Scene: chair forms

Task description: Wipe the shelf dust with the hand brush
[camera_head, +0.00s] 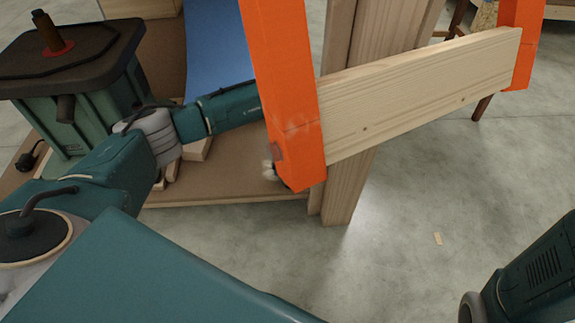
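The shelf (235,190) is a brown board low behind the wooden post, with its front edge facing me. My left arm comes in from the left and reaches over the shelf. Its far end passes behind an orange upright (285,95), which hides my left gripper. A small pale and dark bit (270,172) shows at the upright's left edge; I cannot tell whether it is brush, dust or gripper. No hand brush can be clearly made out. Part of my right arm shows at the lower right; its gripper is outside the picture.
A green machine with a dark top (70,60) stands at the left. Small wood blocks (198,150) lie on the shelf. A pale plank (420,90) joins the orange upright to another (522,40). A thick wooden post (345,195) stands behind. The floor at right is mostly clear.

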